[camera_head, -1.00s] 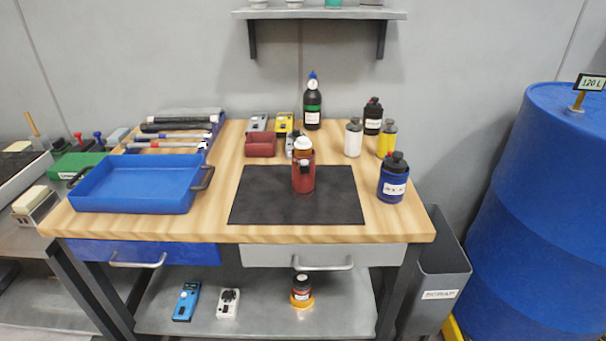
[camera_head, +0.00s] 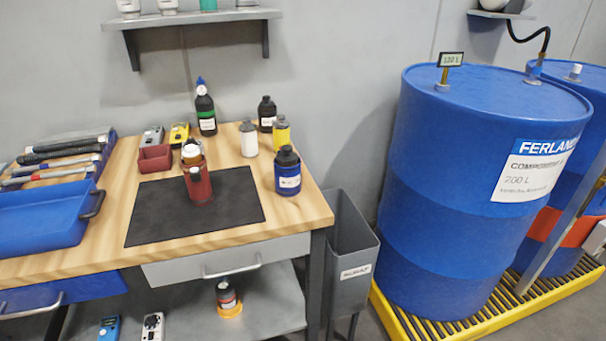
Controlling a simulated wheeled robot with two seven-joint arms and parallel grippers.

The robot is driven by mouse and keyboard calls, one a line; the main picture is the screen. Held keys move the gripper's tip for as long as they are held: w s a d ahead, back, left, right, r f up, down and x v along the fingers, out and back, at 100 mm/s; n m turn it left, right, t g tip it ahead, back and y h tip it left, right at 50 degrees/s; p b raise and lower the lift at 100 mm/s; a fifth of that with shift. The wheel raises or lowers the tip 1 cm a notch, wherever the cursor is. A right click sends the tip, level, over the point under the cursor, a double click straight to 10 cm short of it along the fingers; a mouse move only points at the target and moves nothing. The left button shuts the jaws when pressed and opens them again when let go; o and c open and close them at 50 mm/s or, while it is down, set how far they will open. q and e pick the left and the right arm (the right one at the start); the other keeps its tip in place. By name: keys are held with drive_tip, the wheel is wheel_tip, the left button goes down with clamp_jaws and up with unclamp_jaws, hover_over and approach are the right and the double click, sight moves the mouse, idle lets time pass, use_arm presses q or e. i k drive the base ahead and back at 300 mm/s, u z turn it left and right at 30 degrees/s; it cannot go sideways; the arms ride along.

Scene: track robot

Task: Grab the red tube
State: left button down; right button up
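A red cylindrical container (camera_head: 199,188) stands upright on the black mat (camera_head: 150,222) on the workbench. An object with a white and orange-brown top (camera_head: 190,151) shows at its upper rim; I cannot tell whether it is inside or behind. Several long tubes (camera_head: 62,152), grey, black and pale, lie in a rack at the bench's back left; some reddish colour shows among them, too small to make out. I cannot tell which item is the red tube. Neither of my grippers is in view.
A dark red bin (camera_head: 155,158) and several bottles, including a blue one (camera_head: 288,172), stand on the bench. A blue tray (camera_head: 40,225) is at left. A grey waste bin (camera_head: 350,245) and a large blue drum (camera_head: 465,170) stand to the right.

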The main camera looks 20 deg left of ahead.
sight(199, 184)
drive_tip(key=z, duration=1.15)
drive_tip(key=k, duration=0.6)
drive_tip(key=u, duration=1.45)
